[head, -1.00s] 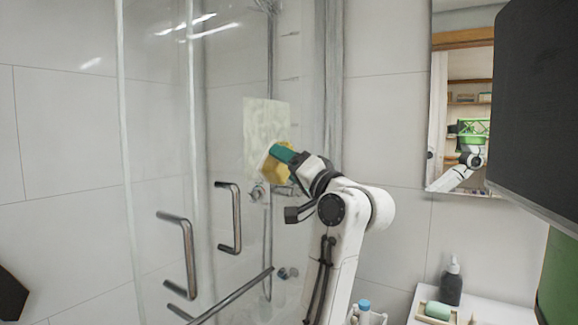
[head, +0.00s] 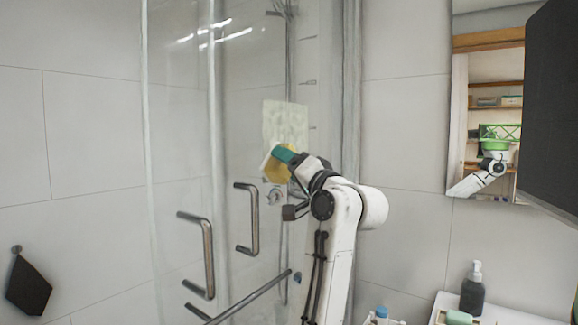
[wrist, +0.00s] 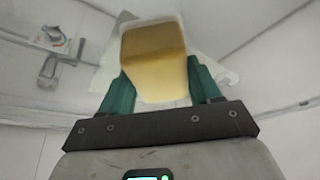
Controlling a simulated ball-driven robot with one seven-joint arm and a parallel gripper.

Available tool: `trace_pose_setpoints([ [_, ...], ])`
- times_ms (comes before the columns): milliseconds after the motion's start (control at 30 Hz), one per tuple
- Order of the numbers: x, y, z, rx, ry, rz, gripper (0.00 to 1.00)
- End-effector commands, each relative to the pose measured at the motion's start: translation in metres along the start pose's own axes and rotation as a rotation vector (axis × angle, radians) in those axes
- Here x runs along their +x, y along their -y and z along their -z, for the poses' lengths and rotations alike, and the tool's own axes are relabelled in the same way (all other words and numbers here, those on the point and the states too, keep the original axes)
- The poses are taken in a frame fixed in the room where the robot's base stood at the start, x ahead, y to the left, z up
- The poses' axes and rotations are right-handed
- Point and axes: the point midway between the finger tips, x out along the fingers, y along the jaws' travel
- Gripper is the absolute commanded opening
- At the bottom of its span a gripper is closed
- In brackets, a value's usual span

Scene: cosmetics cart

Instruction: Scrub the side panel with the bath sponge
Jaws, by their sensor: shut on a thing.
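My gripper (head: 283,155) is shut on a yellow bath sponge (head: 274,170). In the wrist view the sponge (wrist: 155,65) sits between the two green fingers (wrist: 160,90). The side panel is the clear glass of the shower (head: 235,110). A pale, whitish, roughly square patch (head: 286,122) shows on it, just above and behind the sponge. The sponge is at the patch's lower edge in the head view. I cannot tell whether it touches the glass.
Metal door handles (head: 205,250) and a slanting bar (head: 250,295) stand left of and below my arm. A dark bottle (head: 473,290) and a green soap (head: 459,317) are at the lower right. A dark screen (head: 552,110) fills the right edge.

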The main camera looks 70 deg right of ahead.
Motion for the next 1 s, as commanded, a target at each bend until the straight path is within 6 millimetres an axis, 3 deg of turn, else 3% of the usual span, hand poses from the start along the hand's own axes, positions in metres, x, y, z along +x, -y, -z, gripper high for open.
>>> trace_pose_setpoints([
  [1000,0.014,0.0,-0.005,0.001,0.0,0.001,0.38],
])
